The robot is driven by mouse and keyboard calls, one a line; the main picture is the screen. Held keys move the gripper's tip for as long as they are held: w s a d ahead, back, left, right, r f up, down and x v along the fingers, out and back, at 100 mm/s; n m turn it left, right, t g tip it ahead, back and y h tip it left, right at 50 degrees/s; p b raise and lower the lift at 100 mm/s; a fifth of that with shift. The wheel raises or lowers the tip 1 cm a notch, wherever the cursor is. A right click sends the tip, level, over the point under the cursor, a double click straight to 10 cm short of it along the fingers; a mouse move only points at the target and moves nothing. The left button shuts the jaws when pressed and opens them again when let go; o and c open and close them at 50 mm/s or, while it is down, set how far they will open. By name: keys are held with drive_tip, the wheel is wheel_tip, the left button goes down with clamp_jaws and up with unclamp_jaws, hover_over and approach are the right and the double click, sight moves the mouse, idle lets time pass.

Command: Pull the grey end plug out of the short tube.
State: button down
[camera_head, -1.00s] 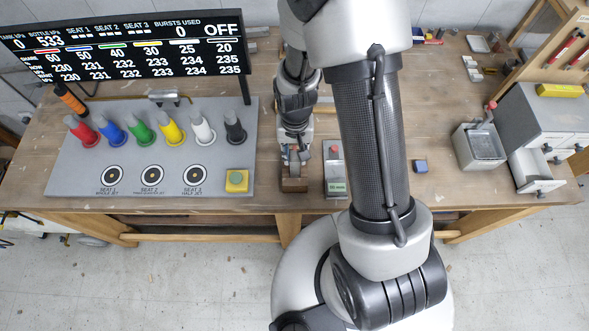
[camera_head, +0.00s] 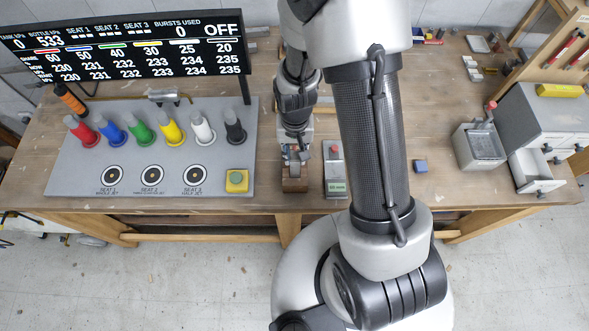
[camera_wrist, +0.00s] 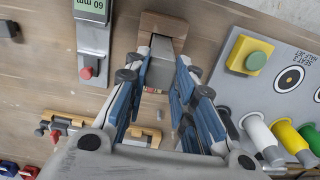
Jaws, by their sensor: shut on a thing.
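My gripper (camera_head: 294,157) is low over the bench, at the back of a small brown wooden block (camera_head: 294,185) near the front edge. In the wrist view the blue-padded fingers of my gripper (camera_wrist: 168,65) are shut about a grey piece (camera_wrist: 158,72), which I take for the end plug. It lies in line with the wooden block (camera_wrist: 163,25). The fingers hide much of it. I cannot make out the short tube separately, nor whether the plug is in it or apart from it.
A grey gauge reading 60 mm (camera_wrist: 92,30), with a red knob, stands close beside the block. A blue cube (camera_head: 420,166) lies farther right.

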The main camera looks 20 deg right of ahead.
sight(295, 155)
drive_tip(key=shift+r, duration=0.15)
drive_tip(key=shift+r+p, duration=1.8)
drive_tip(key=shift+r, duration=0.65)
